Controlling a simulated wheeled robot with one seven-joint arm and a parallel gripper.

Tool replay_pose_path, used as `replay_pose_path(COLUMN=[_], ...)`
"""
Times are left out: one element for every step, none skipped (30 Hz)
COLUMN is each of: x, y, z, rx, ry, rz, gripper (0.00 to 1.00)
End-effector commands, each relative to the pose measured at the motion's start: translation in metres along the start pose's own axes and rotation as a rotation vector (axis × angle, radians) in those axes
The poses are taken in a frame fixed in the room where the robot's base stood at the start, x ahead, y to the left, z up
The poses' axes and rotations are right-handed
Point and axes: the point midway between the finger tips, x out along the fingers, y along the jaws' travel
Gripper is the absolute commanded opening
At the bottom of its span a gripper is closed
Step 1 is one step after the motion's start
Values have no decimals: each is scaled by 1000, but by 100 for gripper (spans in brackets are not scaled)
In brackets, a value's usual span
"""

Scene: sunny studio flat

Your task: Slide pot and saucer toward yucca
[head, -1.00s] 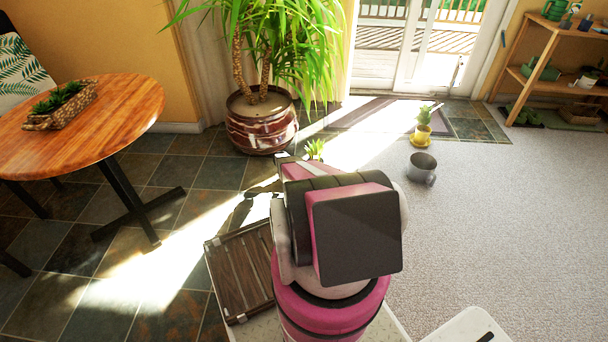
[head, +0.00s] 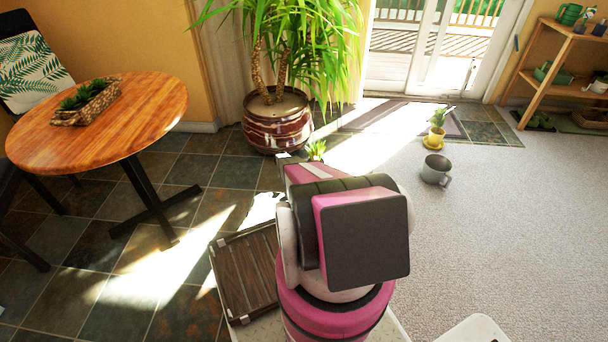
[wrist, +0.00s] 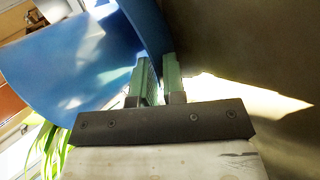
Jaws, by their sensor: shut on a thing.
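The yucca (head: 285,35) stands in a large glossy brown-red pot (head: 278,128) on the tiles, beyond my arm. My gripper (wrist: 158,82) shows in the wrist view, its two green fingers shut on the edge of a curved blue piece (wrist: 75,58). I cannot tell whether this piece is the pot or its saucer. In the head view my arm hides the gripper and the blue piece. Only the green leaves of a small plant (head: 316,149) show above the arm, to the lower right of the yucca's pot. Green leaves also show at the wrist view's lower left.
A yellow pot on a yellow saucer (head: 434,143) and a grey mug (head: 436,170) stand to the right. A round wooden table (head: 105,125) is at left. A slatted wooden piece (head: 246,275) lies beside my arm. Pale carpet at right is mostly clear.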

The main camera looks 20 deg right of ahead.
Motion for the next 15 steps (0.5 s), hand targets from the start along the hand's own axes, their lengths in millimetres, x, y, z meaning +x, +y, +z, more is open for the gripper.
replay_pose_path(x=[0, 0, -1, -1, -1, -1, -1, -1, -1, -1, -1, -1, -1, -1, -1], y=[-5, -5, -5, -5, -5, -5, -5, -5, -6, -5, -5, -6, -6, -6, -6], z=[0, -1, -1, -1, -1, -1, -1, -1, -1, -1, -1, -1, -1, -1, -1], rx=[-1, -1, -1, -1, -1, -1, -1, -1, -1, -1, -1, -1, -1, -1, -1], ry=[0, 0, 0, 0, 0, 0, 0, 0, 0, 0, 0, 0, 0, 0, 0], rz=[-7, -7, -7, -7, -7, -7, -7, -7, -7, -7, -7, -7, -7, -7, -7], gripper=[0, 0, 0, 0, 0, 0, 0, 0, 0, 0, 0, 0, 0, 0, 21])
